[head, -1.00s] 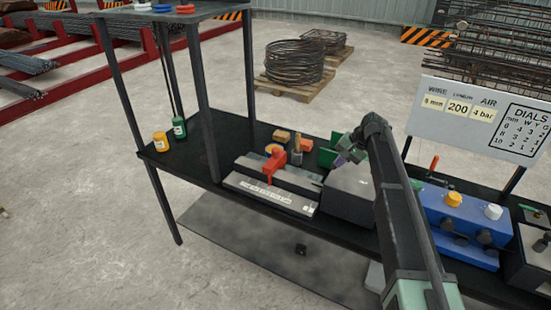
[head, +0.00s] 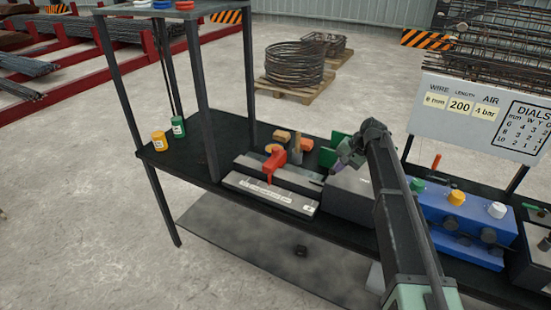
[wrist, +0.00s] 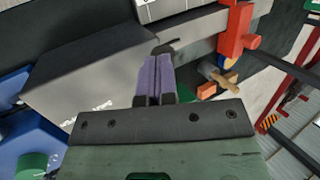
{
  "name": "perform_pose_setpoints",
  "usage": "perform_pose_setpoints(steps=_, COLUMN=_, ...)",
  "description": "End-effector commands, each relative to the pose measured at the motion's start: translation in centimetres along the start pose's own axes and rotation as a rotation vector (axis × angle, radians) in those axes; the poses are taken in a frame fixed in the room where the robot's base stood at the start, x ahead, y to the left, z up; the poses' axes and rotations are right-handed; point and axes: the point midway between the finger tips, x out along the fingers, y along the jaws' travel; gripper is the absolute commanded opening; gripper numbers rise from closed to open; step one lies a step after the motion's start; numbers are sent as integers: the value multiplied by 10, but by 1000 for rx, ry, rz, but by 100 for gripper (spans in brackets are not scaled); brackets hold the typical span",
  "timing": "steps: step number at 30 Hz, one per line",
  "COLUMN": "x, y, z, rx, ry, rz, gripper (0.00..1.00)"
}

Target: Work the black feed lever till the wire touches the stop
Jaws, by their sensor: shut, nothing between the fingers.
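My gripper (wrist: 157,62) has purple fingers pressed together with nothing between them. It also shows small in the head view (head: 338,168), low over the left end of the grey feed box (head: 350,197). In the wrist view the black feed lever (wrist: 166,46) lies right at the fingertips; I cannot tell whether they touch it. The red stop (head: 276,167) stands on the pale measuring rail (head: 262,194), left of the feed box; it also shows at the upper right of the wrist view (wrist: 236,32). I cannot make out the wire.
A blue unit with coloured knobs (head: 465,222) stands right of the feed box, below a dials board (head: 480,115).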

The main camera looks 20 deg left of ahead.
Motion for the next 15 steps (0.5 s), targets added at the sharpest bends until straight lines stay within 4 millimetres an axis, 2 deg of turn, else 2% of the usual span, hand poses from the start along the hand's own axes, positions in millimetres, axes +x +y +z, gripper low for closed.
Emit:
perform_pose_setpoints(steps=8, x=1, y=0, z=0, rx=0, ry=1, rz=0, gripper=0)
perform_pose_setpoints(steps=15, x=13, y=6, z=1, rx=0, ry=1, rz=0, gripper=0)
